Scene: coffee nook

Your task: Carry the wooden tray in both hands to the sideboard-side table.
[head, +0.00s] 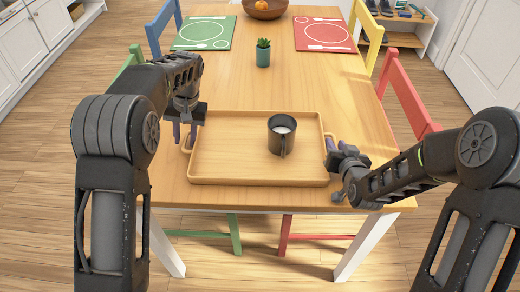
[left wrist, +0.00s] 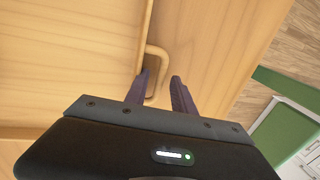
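The wooden tray (head: 225,181) lies flat near the front edge of the wooden table, with a dark mug (head: 281,137) upright on it, right of its middle. My left gripper (head: 184,137) is at the tray's left handle. In the left wrist view its fingers (left wrist: 160,92) stand apart, one over the opening of the handle (left wrist: 156,52) and one outside it. My right gripper (head: 332,154) is at the tray's right end, by the handle there; its fingers are partly hidden, and I cannot tell whether they are closed.
A small potted plant (head: 263,53) stands behind the tray. Further back are a green placemat (head: 190,43), a red placemat (head: 340,44) and a brown bowl (head: 262,8). Red (head: 405,92), green and blue chairs stand around the table. Wooden floor shows on both sides.

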